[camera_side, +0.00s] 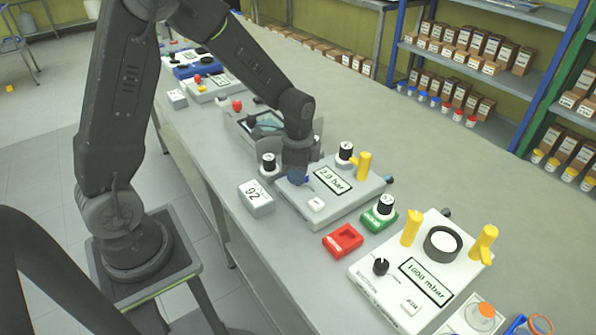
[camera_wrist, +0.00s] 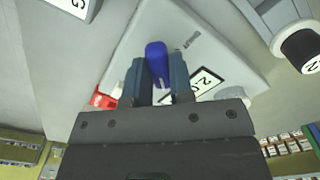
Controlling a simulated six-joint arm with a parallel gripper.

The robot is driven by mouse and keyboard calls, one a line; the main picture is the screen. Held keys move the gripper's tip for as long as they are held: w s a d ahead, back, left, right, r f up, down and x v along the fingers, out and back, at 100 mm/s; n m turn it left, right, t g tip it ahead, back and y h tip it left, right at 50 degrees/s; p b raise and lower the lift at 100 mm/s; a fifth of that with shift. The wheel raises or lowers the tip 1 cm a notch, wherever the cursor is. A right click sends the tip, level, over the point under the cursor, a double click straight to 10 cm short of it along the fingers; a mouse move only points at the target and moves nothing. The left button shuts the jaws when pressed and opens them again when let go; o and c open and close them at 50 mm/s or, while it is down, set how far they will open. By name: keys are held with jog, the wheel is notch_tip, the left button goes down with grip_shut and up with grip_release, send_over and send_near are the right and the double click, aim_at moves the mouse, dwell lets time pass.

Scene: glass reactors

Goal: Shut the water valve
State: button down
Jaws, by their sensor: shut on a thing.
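The water valve appears as a blue handle (camera_wrist: 156,52) on a white box with a bar display (camera_side: 327,197). My gripper (camera_wrist: 158,82) is shut on the blue handle, with one finger on each side of it in the wrist view. The handle's rounded end shows beyond the fingertips. In the side view my gripper (camera_side: 298,175) is low over the left part of the box and hides most of the valve. A small patch of blue shows there, and the handle's angle is hard to tell.
A yellow handle (camera_side: 364,165) and a black-capped vial (camera_side: 345,153) are at the box's back. A 1000 mbar device (camera_side: 420,270) is nearer.

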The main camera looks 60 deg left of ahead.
jog(key=shift+n, duration=0.3)
jog(key=n, duration=1.3)
jog(key=shift+n, duration=2.1)
jog(key=c, duration=1)
grip_release()
notch_tip(320, 180, up, 14)
